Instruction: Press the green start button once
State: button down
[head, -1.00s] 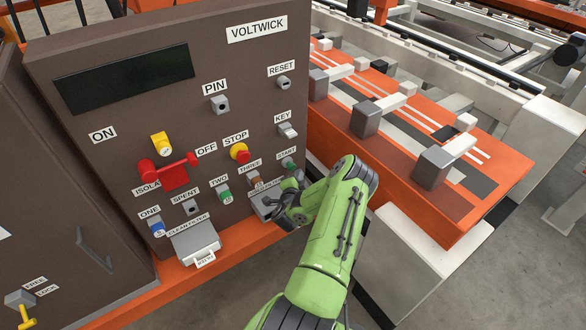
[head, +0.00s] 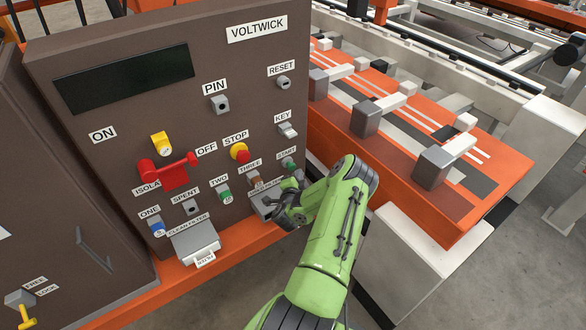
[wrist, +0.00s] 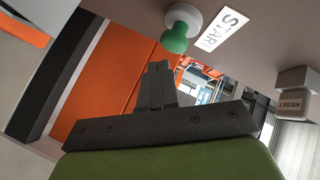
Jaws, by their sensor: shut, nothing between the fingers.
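The green start button (head: 290,164) is on the right side of the brown panel (head: 120,120), just under its START label (head: 286,154). In the wrist view the green button (wrist: 176,38) stands out from a pale round collar, beside the START label (wrist: 222,30). My gripper (wrist: 158,68) is shut and empty, its dark fingertips together. In that view the tips are just below and left of the button, with a small gap in the picture; I cannot tell the depth between them.
The red-yellow stop button (head: 239,153), the key switch (head: 288,131) and the reset control (head: 284,83) are nearby on the panel. Buttons one (head: 156,227), two (head: 225,195) and three (head: 255,179) run along its lower part. An orange clamp table (head: 400,150) stands to the right.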

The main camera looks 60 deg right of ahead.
dwell(0.4)
jog(key=shift+w+d+p, duration=0.15)
jog(key=shift+w+p, duration=0.2)
jog(key=shift+p, duration=0.15)
jog(key=shift+w+d+p, duration=0.4)
jog(key=shift+w+p, duration=0.1)
jog(key=shift+w, duration=0.3)
dwell(0.6)
jog(key=shift+s+a+b, duration=0.15)
jog(key=shift+s+a, duration=0.15)
jog(key=shift+s, duration=0.3)
jog(key=shift+s+a+b, duration=0.15)
jog(key=shift+s+a, duration=0.15)
jog(key=shift+s, duration=0.25)
jog(key=shift+s+a+b, duration=0.35)
jog(key=shift+s+b, duration=0.2)
jog(key=shift+s, duration=0.2)
jog(key=shift+s+a+b, duration=0.4)
jog(key=shift+s+b, duration=0.15)
jog(key=shift+s, duration=0.2)
jog(key=shift+s+a+b, duration=0.35)
jog(key=shift+s+b, duration=0.2)
jog(key=shift+s, duration=0.2)
